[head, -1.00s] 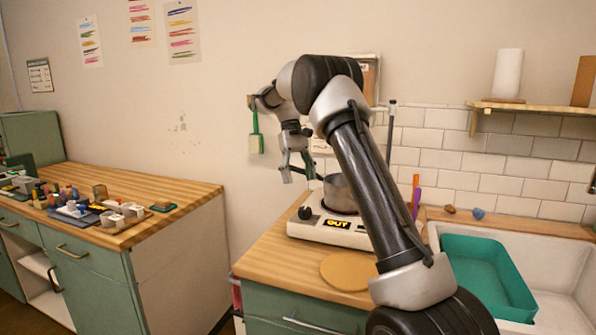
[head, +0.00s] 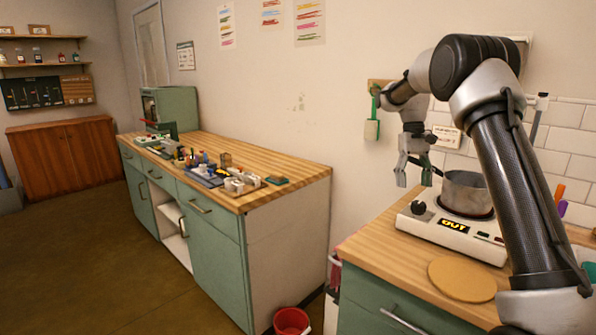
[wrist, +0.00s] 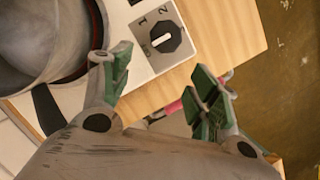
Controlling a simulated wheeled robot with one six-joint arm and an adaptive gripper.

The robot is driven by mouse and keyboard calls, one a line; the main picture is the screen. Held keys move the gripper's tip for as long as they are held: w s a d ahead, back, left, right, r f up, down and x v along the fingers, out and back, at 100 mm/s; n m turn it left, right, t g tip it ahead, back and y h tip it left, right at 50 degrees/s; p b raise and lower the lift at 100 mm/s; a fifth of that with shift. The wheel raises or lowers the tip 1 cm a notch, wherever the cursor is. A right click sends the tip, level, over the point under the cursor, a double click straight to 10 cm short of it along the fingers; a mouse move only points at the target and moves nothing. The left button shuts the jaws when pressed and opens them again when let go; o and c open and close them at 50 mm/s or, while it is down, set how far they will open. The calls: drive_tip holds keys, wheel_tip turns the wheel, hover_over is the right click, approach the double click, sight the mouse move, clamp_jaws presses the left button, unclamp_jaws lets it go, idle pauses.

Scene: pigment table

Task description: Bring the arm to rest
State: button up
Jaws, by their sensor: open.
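My gripper (head: 418,172) hangs at the end of my bent arm, to the left of the metal pot in the head view. Its two green-padded fingers are spread apart with nothing between them. In the wrist view my gripper (wrist: 160,88) is also open and empty. The metal pot (head: 464,192) stands on the white hot plate (head: 450,232), whose display is lit. The pot (wrist: 40,40) and the hot plate's dial (wrist: 165,38) show in the wrist view, beyond the fingers.
A round wooden board (head: 462,280) lies in front of the hot plate. A second counter (head: 290,178) on the left holds jars, trays and small blocks. A red bucket (head: 292,321) stands on the floor between the counters. Open floor (head: 90,250) lies at left.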

drive_tip(key=s+r+t, duration=0.2)
drive_tip(key=s, duration=1.1)
drive_tip(key=s+r+t, duration=0.3)
drive_tip(key=s, duration=0.9)
drive_tip(key=s+a+r+t, duration=0.1)
drive_tip(key=s+r+t, duration=0.1)
drive_tip(key=s, duration=1.1)
drive_tip(key=shift+s+r+t, duration=0.2)
drive_tip(key=shift+s+t, duration=0.1)
drive_tip(key=shift+t, duration=0.2)
drive_tip(key=shift+a, duration=0.1)
drive_tip(key=shift+c, duration=0.2)
